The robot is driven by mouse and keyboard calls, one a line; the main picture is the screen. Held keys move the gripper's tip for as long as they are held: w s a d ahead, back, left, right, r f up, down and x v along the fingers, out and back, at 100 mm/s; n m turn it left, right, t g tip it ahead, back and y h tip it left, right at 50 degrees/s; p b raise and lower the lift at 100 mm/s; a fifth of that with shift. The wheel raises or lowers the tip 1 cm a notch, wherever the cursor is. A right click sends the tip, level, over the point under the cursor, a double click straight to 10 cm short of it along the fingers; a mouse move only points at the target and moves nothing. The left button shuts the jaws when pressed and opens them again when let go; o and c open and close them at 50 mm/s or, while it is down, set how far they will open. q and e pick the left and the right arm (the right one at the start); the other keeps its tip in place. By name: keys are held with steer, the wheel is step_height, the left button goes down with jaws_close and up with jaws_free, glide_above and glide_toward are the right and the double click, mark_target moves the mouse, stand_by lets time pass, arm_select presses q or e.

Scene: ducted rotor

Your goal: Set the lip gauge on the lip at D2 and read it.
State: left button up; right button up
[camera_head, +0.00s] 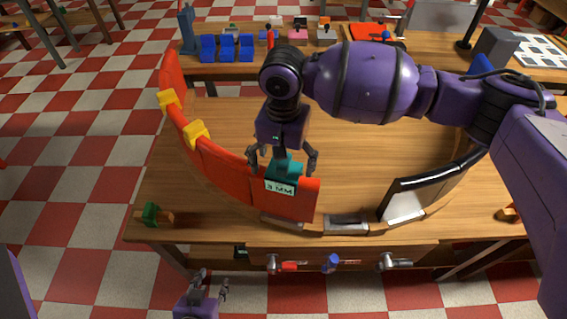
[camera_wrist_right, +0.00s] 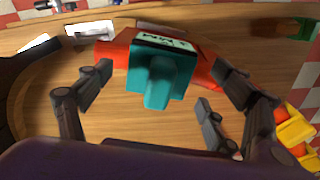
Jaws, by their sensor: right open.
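The teal lip gauge (camera_head: 283,172) sits on the top edge of the red curved lip (camera_head: 296,203), near that lip's right end. Its white face reads "3 MM" in the head view. In the right wrist view the gauge (camera_wrist_right: 160,72) stands between my right fingers, with clear gaps on both sides. My right gripper (camera_head: 283,160) is open around the gauge from above; it also shows in the right wrist view (camera_wrist_right: 155,95). My left gripper (camera_head: 210,288) is low in front of the table, empty, with its fingers apart. I see no D2 label.
Yellow clips (camera_head: 196,133) grip the red lip to the left. A black-and-white curved segment (camera_head: 432,186) stands at the right, with a gap between it and the red lip. Blue bins (camera_head: 227,47) stand on the back table. A green-tipped piece (camera_head: 151,214) lies at the front left.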

step_height(320, 180, up, 11)
steer(key=shift+r, duration=0.15)
stand_by(0.5)
